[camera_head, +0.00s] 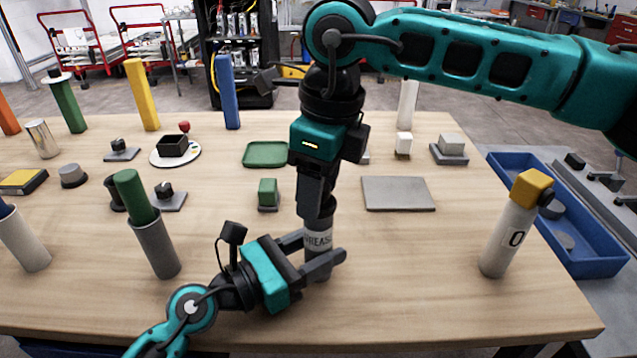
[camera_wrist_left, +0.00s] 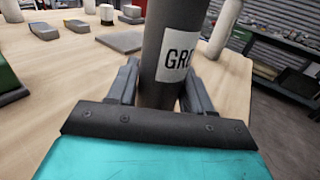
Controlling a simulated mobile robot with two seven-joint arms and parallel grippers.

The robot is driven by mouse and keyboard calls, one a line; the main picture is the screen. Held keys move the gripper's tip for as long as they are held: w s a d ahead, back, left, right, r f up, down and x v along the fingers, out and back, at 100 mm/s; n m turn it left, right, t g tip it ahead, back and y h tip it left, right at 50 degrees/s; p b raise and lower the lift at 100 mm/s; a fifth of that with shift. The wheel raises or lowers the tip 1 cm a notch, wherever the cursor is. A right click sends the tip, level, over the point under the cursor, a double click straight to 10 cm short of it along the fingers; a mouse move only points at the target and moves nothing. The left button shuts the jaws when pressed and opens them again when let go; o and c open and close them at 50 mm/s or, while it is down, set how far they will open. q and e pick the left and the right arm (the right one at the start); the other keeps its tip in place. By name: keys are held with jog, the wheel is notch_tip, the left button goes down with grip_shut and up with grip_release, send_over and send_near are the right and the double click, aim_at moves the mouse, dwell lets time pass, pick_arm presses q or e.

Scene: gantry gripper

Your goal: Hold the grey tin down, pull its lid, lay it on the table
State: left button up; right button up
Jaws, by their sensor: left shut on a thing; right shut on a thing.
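The grey tin (camera_head: 318,241) stands upright on the table, with a white label reading GREASE. It also fills the middle of the left wrist view (camera_wrist_left: 175,50). My left gripper (camera_head: 320,256) is shut on the tin's lower body, one finger on each side; the fingers also show in the left wrist view (camera_wrist_left: 160,88). My right gripper (camera_head: 316,203) points down from above and is shut on the lid at the tin's top. The fingers hide most of the lid, and I cannot tell whether it is apart from the body.
A flat grey plate (camera_head: 398,194) lies right of the tin, and a green block (camera_head: 268,193) stands to its left. A white bottle with a yellow cap (camera_head: 512,226) stands at the right. The table (camera_head: 420,290) is clear between tin and bottle. A blue bin (camera_head: 590,262) is beyond the right edge.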

jog(key=shift+r, duration=1.5)
jog(key=shift+r, duration=0.15)
jog(key=shift+r, duration=1.4)
pick_arm(q)
jog(key=o, duration=1.1)
jog(key=shift+o, duration=0.2)
jog(key=shift+a, duration=0.1)
jog(key=v, duration=1.2)
